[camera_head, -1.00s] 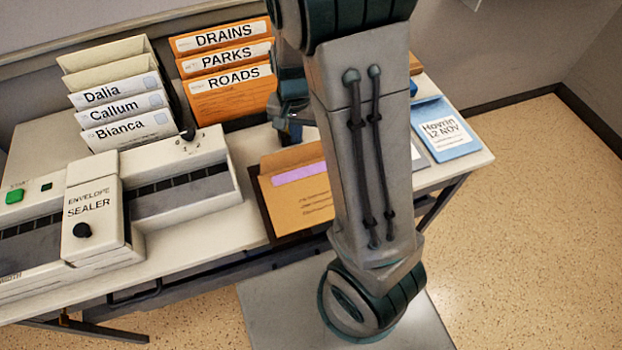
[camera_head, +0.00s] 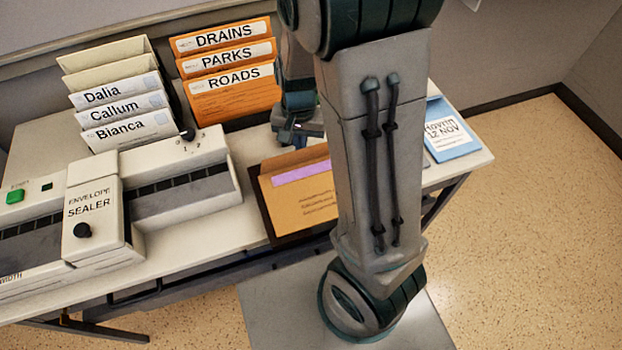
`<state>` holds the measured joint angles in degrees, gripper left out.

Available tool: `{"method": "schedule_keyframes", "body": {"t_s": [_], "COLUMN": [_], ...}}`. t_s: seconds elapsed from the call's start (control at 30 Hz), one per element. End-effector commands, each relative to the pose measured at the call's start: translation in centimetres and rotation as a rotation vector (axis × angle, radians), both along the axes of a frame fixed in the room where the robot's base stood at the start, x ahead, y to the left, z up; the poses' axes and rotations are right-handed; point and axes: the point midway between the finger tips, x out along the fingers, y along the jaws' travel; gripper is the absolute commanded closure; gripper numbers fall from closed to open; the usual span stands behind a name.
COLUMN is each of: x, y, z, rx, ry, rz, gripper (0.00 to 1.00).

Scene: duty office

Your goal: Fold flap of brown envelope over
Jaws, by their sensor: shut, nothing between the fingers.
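The brown envelope (camera_head: 292,208) lies on a dark brown board (camera_head: 285,237) on the table, with lines of print on its front. A purple strip (camera_head: 288,177) runs along its upper part. The flap (camera_head: 283,162) shows as a band beyond the strip, at the far side, and appears to lie open. My arm hides the envelope's right part. My gripper (camera_head: 299,139) is shut and empty, small and partly hidden by my arm, just beyond the flap's far edge. I cannot tell whether it touches the flap.
An envelope sealer (camera_head: 185,175) stands to the left. White named envelopes (camera_head: 125,128) and orange folders (camera_head: 232,98) stand in racks at the back. A blue booklet (camera_head: 452,130) lies on the table at the right. The table's front edge is close to the board.

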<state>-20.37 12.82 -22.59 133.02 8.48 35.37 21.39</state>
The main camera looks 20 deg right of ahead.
Motion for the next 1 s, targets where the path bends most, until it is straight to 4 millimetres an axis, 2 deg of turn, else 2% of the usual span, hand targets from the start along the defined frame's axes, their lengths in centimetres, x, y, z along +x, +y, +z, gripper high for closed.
{"method": "schedule_keyframes", "body": {"t_s": [0.47, 1.0], "x": [-1.9, -2.0], "y": [0.0, 0.0], "z": [-0.3, -0.3], "rx": [0.000, 0.000], "ry": [0.002, 0.001], "rz": [0.001, 0.000], "gripper": [1.00, 1.00]}}
